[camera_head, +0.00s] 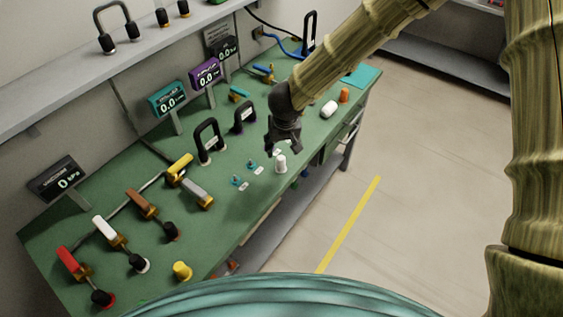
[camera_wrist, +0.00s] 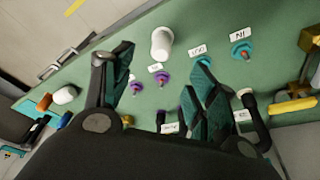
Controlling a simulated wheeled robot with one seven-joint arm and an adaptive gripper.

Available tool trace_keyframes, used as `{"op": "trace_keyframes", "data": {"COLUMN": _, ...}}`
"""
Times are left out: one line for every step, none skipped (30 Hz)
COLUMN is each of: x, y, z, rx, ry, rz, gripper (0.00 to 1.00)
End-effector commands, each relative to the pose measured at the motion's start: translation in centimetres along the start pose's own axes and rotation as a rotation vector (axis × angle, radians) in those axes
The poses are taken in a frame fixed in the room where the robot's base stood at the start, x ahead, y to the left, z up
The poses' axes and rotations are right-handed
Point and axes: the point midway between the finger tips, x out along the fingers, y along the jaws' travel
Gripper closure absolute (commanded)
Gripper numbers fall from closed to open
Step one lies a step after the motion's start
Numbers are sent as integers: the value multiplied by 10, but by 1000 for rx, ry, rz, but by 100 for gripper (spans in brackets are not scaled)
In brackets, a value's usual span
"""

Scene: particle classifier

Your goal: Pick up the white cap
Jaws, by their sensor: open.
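A white cap (camera_head: 281,164) stands on the green bench near its front edge, just below my gripper (camera_head: 284,150) in the head view. In the wrist view the white cap (camera_wrist: 162,43) stands beyond the gap between the fingers of my gripper (camera_wrist: 160,75). The fingers are spread, with nothing between them, and the cap appears apart from them. A second white piece (camera_head: 329,109) lies farther along the bench; it also shows at the left of the wrist view (camera_wrist: 65,95).
Small teal connectors (camera_head: 237,180) with labels stand left of the cap. Black handles (camera_head: 208,141), gauges (camera_head: 167,100) and several valves (camera_head: 150,203) fill the bench behind and left. An orange cap (camera_head: 344,96) is near the far end. Open floor (camera_head: 400,180) lies right of the bench.

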Motion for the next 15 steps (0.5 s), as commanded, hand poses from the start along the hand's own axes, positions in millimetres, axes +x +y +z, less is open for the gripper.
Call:
{"op": "trace_keyframes", "data": {"x": 9, "y": 0, "z": 1, "rx": 0, "ry": -4, "rz": 0, "gripper": 42}}
{"op": "trace_keyframes", "data": {"x": 13, "y": 0, "z": 2, "rx": 1, "ry": -4, "rz": 0, "gripper": 42}}
{"op": "trace_keyframes", "data": {"x": 19, "y": 0, "z": 2, "rx": -1, "ry": -4, "rz": 1, "gripper": 42}}
{"op": "trace_keyframes", "data": {"x": 23, "y": 0, "z": 2, "rx": -1, "ry": -4, "rz": 1, "gripper": 42}}
{"op": "trace_keyframes", "data": {"x": 27, "y": 0, "z": 2, "rx": 0, "ry": -4, "rz": 1, "gripper": 42}}
{"op": "trace_keyframes", "data": {"x": 31, "y": 0, "z": 1, "rx": 1, "ry": -3, "rz": 2, "gripper": 42}}
{"op": "trace_keyframes", "data": {"x": 34, "y": 0, "z": 1, "rx": 0, "ry": -2, "rz": 2, "gripper": 42}}
{"op": "trace_keyframes", "data": {"x": 38, "y": 0, "z": 2, "rx": 0, "ry": -3, "rz": 2, "gripper": 42}}
{"op": "trace_keyframes", "data": {"x": 41, "y": 0, "z": 2, "rx": 0, "ry": -3, "rz": 2, "gripper": 42}}
{"op": "trace_keyframes", "data": {"x": 43, "y": 0, "z": 2, "rx": 0, "ry": -3, "rz": 2, "gripper": 42}}
{"op": "trace_keyframes", "data": {"x": 44, "y": 0, "z": 2, "rx": 0, "ry": -3, "rz": 2, "gripper": 42}}
{"op": "trace_keyframes", "data": {"x": 45, "y": 0, "z": 2, "rx": -1, "ry": -2, "rz": 1, "gripper": 42}}
{"op": "trace_keyframes", "data": {"x": 46, "y": 0, "z": 2, "rx": -1, "ry": -2, "rz": 1, "gripper": 42}}
{"op": "trace_keyframes", "data": {"x": 47, "y": 0, "z": 2, "rx": -1, "ry": -2, "rz": 1, "gripper": 42}}
{"op": "trace_keyframes", "data": {"x": 48, "y": 0, "z": 2, "rx": -1, "ry": -2, "rz": 1, "gripper": 42}}
